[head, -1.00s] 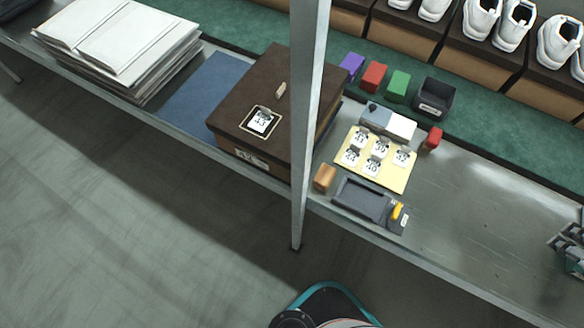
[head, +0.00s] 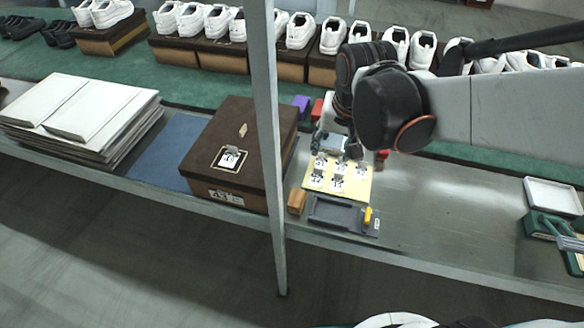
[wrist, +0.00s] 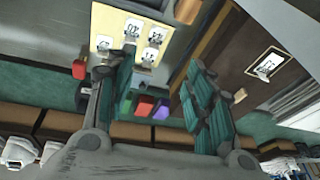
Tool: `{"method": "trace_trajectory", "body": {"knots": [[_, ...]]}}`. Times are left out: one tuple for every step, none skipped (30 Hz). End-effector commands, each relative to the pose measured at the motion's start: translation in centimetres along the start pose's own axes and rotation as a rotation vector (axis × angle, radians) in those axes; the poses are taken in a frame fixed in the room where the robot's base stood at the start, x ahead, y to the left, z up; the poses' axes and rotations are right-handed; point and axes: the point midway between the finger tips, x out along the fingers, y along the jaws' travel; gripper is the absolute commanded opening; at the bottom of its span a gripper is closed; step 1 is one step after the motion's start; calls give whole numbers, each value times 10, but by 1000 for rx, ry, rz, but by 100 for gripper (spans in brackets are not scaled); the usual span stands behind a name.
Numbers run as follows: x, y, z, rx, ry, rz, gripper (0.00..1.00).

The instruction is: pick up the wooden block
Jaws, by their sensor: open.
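The wooden block (head: 296,201), small and orange-brown, sits on the metal table, left of the grey tray and by the near right corner of the brown shoebox. In the wrist view the wooden block (wrist: 187,10) is at the top edge, partly cut off. My gripper (wrist: 160,68) has its two teal-padded fingers spread wide with nothing between them; the block lies beyond the fingertips, apart from them. In the head view my arm reaches in from the right above the yellow card, and its dark wrist mostly hides the gripper.
The brown shoebox (head: 238,150) stands left of the block, and a grey upright post (head: 267,130) passes close in front. The yellow card (head: 351,184) with labels and the grey tray (head: 336,212) lie right of it. The table's right middle is clear.

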Motion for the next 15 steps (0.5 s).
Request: {"method": "trace_trajectory", "body": {"knots": [[15,-9,-5,14,-24,6,48],[23,-13,-6,25,-39,11,48],[34,-18,-7,41,-59,18,48],[42,-22,-8,51,-73,23,48],[50,-26,-8,62,-87,29,48],[60,-31,-8,76,-104,37,48],[68,-34,-8,85,-116,43,48],[75,-39,-6,92,-131,49,48],[84,-46,2,92,-161,63,48],[89,-51,7,95,-180,73,48],[94,-54,11,97,-196,82,48],[100,-58,16,101,-214,93,48],[103,-60,19,103,-226,100,48],[106,-62,22,105,-235,106,48],[109,-64,25,107,-245,113,48]]}}
